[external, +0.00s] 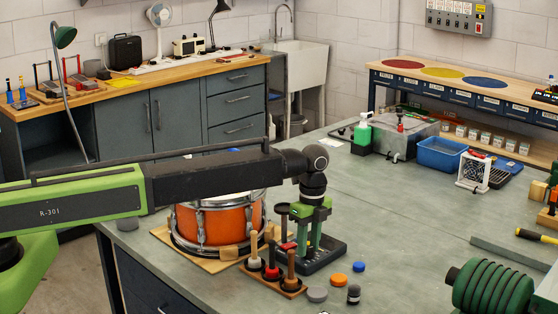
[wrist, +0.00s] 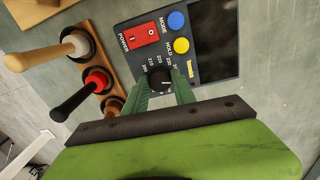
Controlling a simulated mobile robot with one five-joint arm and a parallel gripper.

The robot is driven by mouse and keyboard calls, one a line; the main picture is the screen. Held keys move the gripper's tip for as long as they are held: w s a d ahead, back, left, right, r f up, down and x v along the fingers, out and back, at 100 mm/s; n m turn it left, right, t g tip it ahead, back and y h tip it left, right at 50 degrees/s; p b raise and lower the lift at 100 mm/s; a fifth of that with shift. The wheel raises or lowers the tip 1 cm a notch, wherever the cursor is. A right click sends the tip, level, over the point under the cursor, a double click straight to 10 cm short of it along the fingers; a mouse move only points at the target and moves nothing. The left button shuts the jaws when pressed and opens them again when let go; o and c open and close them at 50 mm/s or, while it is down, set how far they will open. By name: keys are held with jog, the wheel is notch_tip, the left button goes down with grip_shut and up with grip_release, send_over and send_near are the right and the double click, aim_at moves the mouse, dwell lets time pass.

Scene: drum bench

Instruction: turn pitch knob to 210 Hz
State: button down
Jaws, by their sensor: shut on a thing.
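The pitch knob (wrist: 159,79) is a small black dial with a white pointer mark, seen in the wrist view on a dark control panel. Numbers around it include 210, 220 and 230; the exact pointer reading is too small to tell. My gripper (wrist: 160,88) is shut on the knob, with a green finger at each side. In the external view my gripper (external: 312,226) points down over the dark panel unit (external: 325,252); the knob is hidden there by my gripper.
The panel also has a red POWER switch (wrist: 140,37), a blue MODE button (wrist: 177,20), a yellow HOLD button (wrist: 181,45) and a dark screen (wrist: 215,40). A wooden rack (external: 290,289) with upright handles stands close on the left. An orange drum (external: 215,226) is behind it.

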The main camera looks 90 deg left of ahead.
jog(key=shift+n, duration=0.4)
jog(key=n, duration=0.3)
jog(key=shift+n, duration=0.3)
jog(key=n, duration=0.3)
jog(key=shift+s+n, duration=0.1)
jog(key=shift+n, duration=0.3)
jog(key=n, duration=0.7)
jog(key=shift+t, duration=0.3)
jog(key=n, duration=0.4)
jog(key=shift+s+n, duration=0.1)
jog(key=shift+n, duration=2.5)
